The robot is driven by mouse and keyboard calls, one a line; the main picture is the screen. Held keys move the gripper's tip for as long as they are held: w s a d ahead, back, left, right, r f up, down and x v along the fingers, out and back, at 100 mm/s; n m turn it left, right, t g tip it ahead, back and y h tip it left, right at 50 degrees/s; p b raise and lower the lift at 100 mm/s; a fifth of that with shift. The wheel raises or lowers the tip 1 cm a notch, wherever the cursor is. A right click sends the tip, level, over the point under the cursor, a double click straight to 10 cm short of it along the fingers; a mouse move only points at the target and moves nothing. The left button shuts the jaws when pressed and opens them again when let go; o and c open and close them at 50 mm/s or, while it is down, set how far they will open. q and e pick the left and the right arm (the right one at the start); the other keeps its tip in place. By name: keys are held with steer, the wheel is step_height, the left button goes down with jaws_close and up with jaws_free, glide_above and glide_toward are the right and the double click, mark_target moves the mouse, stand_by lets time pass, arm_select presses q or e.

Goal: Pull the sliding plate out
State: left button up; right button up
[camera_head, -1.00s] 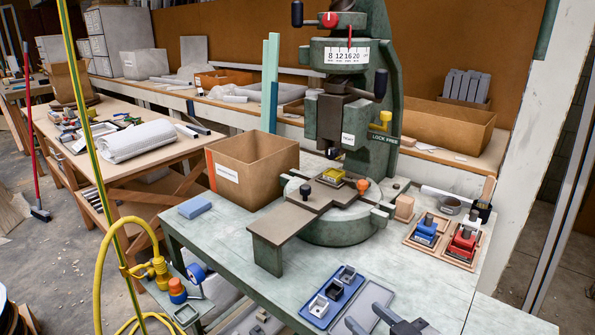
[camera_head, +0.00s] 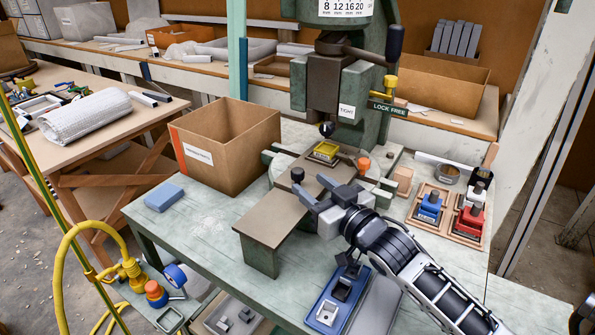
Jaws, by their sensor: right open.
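The sliding plate (camera_head: 268,217) is a flat brown-grey plate that sticks out of the green fly press (camera_head: 370,115) toward the front left. A black knob (camera_head: 297,174) stands at its left edge. A yellow die (camera_head: 323,151) sits at its inner end under the press head, with an orange knob (camera_head: 363,164) to its right. My right gripper (camera_head: 312,191) is open over the plate, with its fingers just in front of the black knob. I cannot tell whether they touch the plate.
A cardboard box (camera_head: 226,147) and a blue block (camera_head: 164,197) are on the bench to the left. Blue and red stamps (camera_head: 430,207) stand in wooden trays at right. A blue tray (camera_head: 327,312) lies in front, under my right arm. The bench left of the plate is mostly clear.

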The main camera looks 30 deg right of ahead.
mark_target(301, 177)
steer(key=w, duration=0.6)
steer(key=shift+a, duration=0.4)
steer(key=shift+s, duration=0.1)
jaws_close()
